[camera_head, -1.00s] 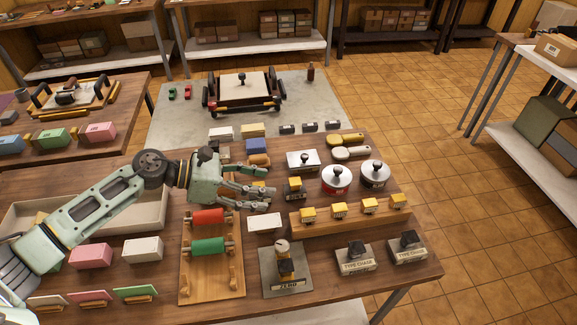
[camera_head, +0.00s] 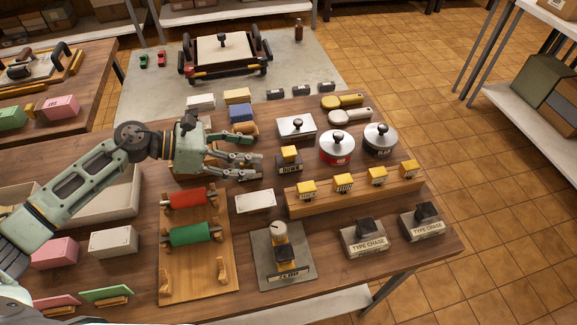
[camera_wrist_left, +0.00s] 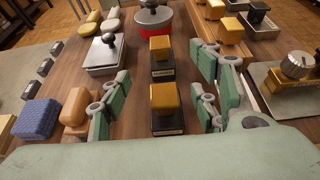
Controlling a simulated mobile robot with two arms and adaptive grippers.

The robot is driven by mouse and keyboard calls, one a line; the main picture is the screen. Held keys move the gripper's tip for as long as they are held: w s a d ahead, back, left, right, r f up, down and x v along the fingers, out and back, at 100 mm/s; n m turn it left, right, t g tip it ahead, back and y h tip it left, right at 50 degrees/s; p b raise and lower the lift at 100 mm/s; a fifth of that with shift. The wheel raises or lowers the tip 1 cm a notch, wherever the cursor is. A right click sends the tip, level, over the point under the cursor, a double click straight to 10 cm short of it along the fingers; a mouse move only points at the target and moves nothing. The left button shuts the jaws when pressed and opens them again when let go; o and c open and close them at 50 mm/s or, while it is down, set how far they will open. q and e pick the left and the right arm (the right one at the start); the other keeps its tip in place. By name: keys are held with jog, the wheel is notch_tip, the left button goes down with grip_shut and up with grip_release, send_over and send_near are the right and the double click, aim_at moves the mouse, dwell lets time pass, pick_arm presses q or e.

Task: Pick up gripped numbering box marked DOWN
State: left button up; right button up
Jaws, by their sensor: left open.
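The numbering box marked DOWN (camera_head: 289,161) is a small black block with a yellow top and a pale label. It stands upright on the table, just right of my left fingertips. In the left wrist view, two such boxes stand in line: a farther one (camera_wrist_left: 161,57) and a nearer one (camera_wrist_left: 165,106) that shows between the fingers. Their labels are too small to read there. My left gripper (camera_head: 256,166) is open and holds nothing; its spread fingers also show in the left wrist view (camera_wrist_left: 158,82). My right gripper is not in view.
A wooden rail (camera_head: 352,195) with several yellow-topped boxes lies to the right. A white block (camera_head: 255,201) and a rack with red and green rollers (camera_head: 193,234) are at the front.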

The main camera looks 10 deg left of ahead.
pick_arm(q)
jog(key=shift+f, duration=0.55)
jog(key=p, duration=0.4)
send_over(277, 169)
jog(key=shift+s+a+f, duration=0.15)
jog(key=shift+f, duration=1)
grip_shut()
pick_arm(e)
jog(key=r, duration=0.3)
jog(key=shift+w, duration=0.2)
pick_arm(q)
jog(key=shift+r, duration=0.15)
